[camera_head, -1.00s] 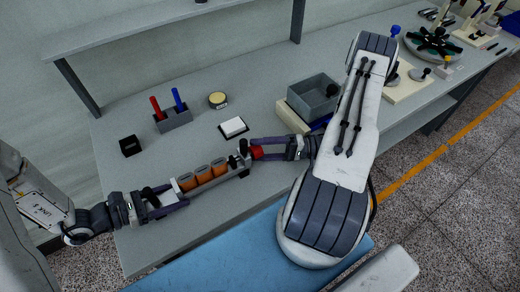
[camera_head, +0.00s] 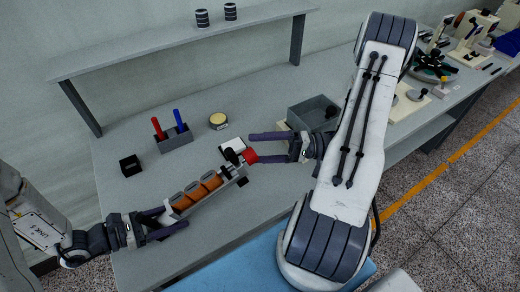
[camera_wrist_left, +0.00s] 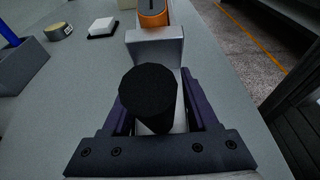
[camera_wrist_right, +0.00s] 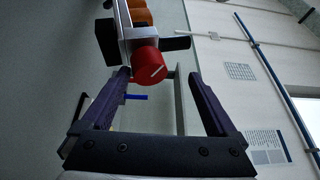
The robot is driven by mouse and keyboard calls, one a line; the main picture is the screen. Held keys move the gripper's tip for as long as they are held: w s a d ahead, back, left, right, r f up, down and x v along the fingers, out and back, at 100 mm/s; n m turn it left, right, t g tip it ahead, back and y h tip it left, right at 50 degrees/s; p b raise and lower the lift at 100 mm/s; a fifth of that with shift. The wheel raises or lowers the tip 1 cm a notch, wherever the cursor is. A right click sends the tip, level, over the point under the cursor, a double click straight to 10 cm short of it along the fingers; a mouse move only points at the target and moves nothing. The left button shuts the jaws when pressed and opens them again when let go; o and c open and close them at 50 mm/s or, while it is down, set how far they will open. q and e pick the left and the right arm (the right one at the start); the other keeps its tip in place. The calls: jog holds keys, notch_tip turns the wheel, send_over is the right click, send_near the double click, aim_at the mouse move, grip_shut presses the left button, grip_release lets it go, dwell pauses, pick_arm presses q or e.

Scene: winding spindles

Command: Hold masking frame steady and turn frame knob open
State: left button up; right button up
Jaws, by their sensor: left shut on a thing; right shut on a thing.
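The masking frame (camera_head: 205,195) is a grey bar with several orange pieces in a row, held clear above the table's front part and slanting up to the right. My left gripper (camera_head: 168,222) is shut on its left end; in the left wrist view a black round knob (camera_wrist_left: 148,95) stands between the fingers (camera_wrist_left: 165,118). The red frame knob (camera_head: 250,156) is on the right end, also seen with a pale mark in the right wrist view (camera_wrist_right: 152,66). My right gripper (camera_head: 262,148) is at this knob, which lies nearer its left finger in the right wrist view; finger contact is partly unclear.
Behind the frame are a grey holder (camera_head: 175,141) with red and blue sticks, a black block (camera_head: 130,165), a yellow round tin (camera_head: 218,119) and a white pad (camera_head: 231,147). A grey bin (camera_head: 312,112) stands behind my right gripper. Table is clear at front left.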

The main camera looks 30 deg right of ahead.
jog(key=shift+d+r, duration=0.1)
jog(key=shift+d, duration=0.05)
jog(key=v, duration=0.8)
jog(key=shift+s, duration=0.15)
dwell(0.4)
jog(key=shift+d, duration=0.15)
jog(key=s+r, duration=0.2)
jog(key=s, duration=0.1)
jog(key=s+r, duration=0.1)
jog(key=shift+s, duration=0.3)
jog(key=shift+f, duration=0.1)
